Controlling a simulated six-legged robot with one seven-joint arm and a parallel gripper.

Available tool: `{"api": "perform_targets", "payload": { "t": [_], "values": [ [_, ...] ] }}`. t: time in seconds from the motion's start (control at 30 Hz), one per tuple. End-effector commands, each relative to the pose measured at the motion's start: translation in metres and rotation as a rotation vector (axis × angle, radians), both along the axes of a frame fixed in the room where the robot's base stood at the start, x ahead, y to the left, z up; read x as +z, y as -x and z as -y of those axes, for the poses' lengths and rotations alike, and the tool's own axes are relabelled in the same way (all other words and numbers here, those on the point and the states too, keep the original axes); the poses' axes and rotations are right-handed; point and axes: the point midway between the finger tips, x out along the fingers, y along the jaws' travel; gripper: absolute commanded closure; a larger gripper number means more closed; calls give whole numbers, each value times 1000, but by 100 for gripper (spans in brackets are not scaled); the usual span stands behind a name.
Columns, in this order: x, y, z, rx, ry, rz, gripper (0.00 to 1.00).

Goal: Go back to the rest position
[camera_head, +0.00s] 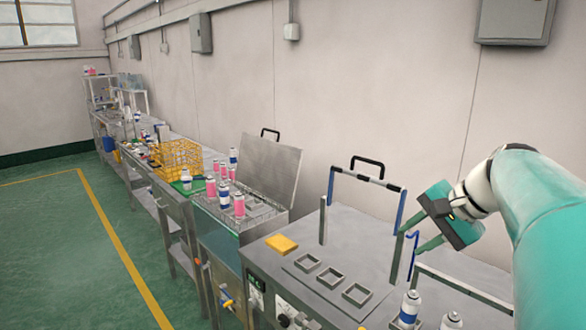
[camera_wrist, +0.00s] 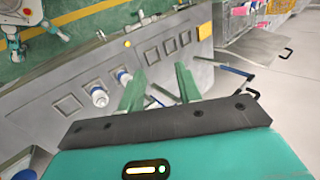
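My gripper (camera_head: 410,238) hangs in the air over the right part of the metal machine (camera_head: 300,262), beside a blue-and-grey frame with a black handle (camera_head: 367,163). In the wrist view my gripper (camera_wrist: 160,72) has its two green fingers apart with nothing held between them. Two white-and-blue spray cans, a left one (camera_head: 410,306) and a right one (camera_head: 451,321), stand at the machine's front right, below my gripper and apart from it. They also show in the wrist view, one can (camera_wrist: 99,97) near the edge and another (camera_wrist: 124,76) beside it.
Three square recesses (camera_head: 331,277) and a yellow block (camera_head: 282,244) are on the machine top. A bath with an open lid (camera_head: 268,171) and pink and blue cans stands to the left, with a yellow rack (camera_head: 178,157) beyond. Green floor (camera_head: 60,250) is clear.

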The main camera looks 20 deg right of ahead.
Motion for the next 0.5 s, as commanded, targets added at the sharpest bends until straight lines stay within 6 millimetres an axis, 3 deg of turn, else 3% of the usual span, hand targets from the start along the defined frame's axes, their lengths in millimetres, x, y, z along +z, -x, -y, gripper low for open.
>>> {"api": "perform_targets", "payload": {
  "t": [0.03, 0.2, 0.4, 0.5],
  "values": [
    [-7, 2, -30, 67, 55, -11, 66],
    [-38, 23, -106, 285, 261, -36, 66],
    [-77, 61, -173, 562, 516, -10, 66],
    [-96, 82, -197, 702, 642, 24, 66]
  ]
}}
